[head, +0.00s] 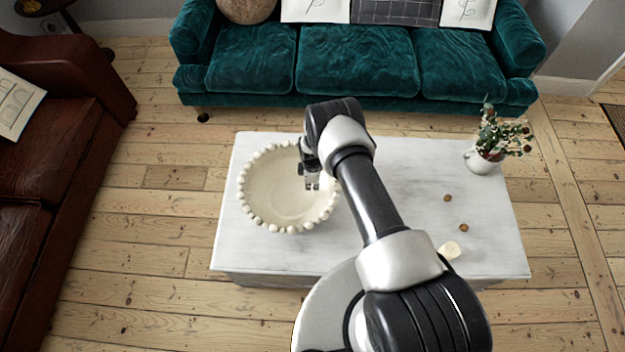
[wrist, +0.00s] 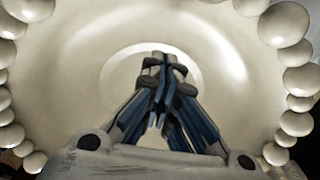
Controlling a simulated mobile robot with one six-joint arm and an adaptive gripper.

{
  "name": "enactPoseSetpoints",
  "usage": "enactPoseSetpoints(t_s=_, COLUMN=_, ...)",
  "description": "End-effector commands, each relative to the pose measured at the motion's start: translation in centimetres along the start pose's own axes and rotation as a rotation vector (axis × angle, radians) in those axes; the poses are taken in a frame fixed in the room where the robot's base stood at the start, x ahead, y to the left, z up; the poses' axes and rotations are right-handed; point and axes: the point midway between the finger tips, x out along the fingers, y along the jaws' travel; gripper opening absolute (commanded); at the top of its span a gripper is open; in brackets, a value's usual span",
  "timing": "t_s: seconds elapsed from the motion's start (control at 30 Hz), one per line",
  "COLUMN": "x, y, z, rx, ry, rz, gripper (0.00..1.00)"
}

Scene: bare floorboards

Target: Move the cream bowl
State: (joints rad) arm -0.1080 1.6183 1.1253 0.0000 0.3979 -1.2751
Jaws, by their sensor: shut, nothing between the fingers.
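The cream bowl (head: 270,195) is wide and round with a beaded rim. It sits upright on the left part of the white marble table (head: 400,160). My gripper (head: 312,186) is over the right side of the bowl in the head view, pointing down. In the wrist view the bowl (wrist: 75,60) fills most of the picture, its beads running along both sides. My gripper's fingers (wrist: 163,85) are together there, with nothing between them, over the bowl's inside. I cannot tell whether the fingertips touch the bowl. My arm hides part of the table.
A white vase with a leafy plant (head: 485,160) stands at the table's right end. Two small brown pieces (head: 447,198) and a cream cylinder (head: 449,250) lie on the table's right half. A teal sofa (head: 355,60) is behind, and a brown leather sofa (head: 60,140) is left.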

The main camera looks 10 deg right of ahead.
Motion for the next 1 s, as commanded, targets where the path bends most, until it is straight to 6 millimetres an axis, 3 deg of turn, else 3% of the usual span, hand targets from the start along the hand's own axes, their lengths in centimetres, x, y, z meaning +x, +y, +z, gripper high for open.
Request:
enactPoseSetpoints(t_s=0.07, x=2.0, y=-0.1, z=0.0, rx=0.0, ry=0.0, rz=0.0, gripper=0.0)
enactPoseSetpoints(t_s=0.33, x=1.6, y=0.0, z=3.5, rx=0.002, ry=0.0, rz=0.0, gripper=0.0)
enactPoseSetpoints(t_s=0.83, x=1.6, y=0.0, z=4.3, rx=0.002, ry=0.0, rz=0.0, gripper=0.0)
enactPoseSetpoints(t_s=1.0, x=1.7, y=0.1, z=7.6, rx=0.008, ry=0.0, rz=-0.001, gripper=0.0)
